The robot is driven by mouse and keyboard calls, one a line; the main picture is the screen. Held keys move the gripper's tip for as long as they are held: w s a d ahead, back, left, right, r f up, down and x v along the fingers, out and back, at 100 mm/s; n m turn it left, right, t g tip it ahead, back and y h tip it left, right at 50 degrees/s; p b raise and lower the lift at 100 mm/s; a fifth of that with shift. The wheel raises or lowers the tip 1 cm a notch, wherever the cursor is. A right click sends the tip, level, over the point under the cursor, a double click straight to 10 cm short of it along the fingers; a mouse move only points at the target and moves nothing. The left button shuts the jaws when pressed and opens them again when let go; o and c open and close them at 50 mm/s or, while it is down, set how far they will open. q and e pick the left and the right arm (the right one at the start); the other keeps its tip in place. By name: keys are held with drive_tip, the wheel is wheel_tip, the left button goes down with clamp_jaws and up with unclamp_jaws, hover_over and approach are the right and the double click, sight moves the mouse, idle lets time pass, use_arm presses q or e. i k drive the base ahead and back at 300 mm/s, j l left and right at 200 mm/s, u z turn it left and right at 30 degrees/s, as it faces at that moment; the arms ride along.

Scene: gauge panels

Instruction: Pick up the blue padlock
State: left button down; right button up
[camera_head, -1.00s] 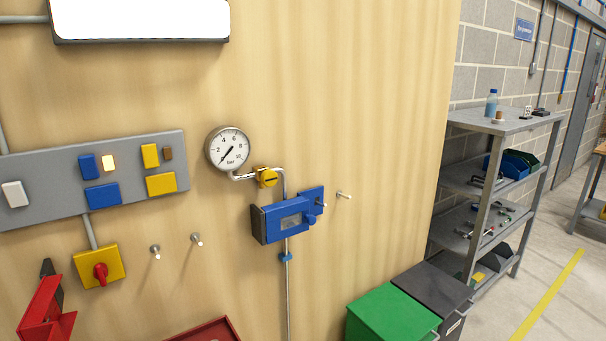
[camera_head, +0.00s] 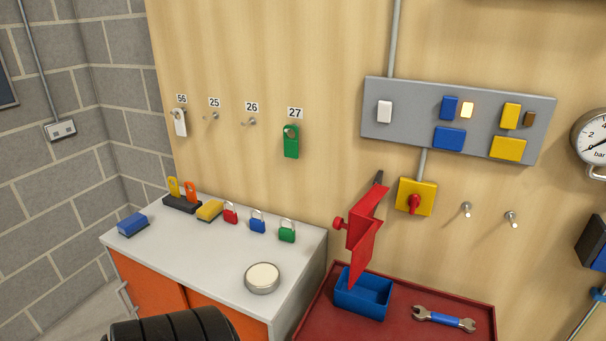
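The blue padlock (camera_head: 258,223) stands on the grey top of an orange cabinet (camera_head: 222,255), with its shackle up. It is between a red padlock (camera_head: 231,213) on its left and a green padlock (camera_head: 287,231) on its right, apart from both. Nothing covers it. Neither gripper's fingers show in the head view.
A round tin (camera_head: 262,278) lies in front of the padlocks. A yellow block (camera_head: 210,211), a black holder with tags (camera_head: 182,202) and a blue block (camera_head: 132,224) are to the left. A red tray (camera_head: 408,337) with a blue bin (camera_head: 362,294) and wrench (camera_head: 443,319) stands right.

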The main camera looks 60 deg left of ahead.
sight(259, 225)
drive_tip(key=u, duration=2.2)
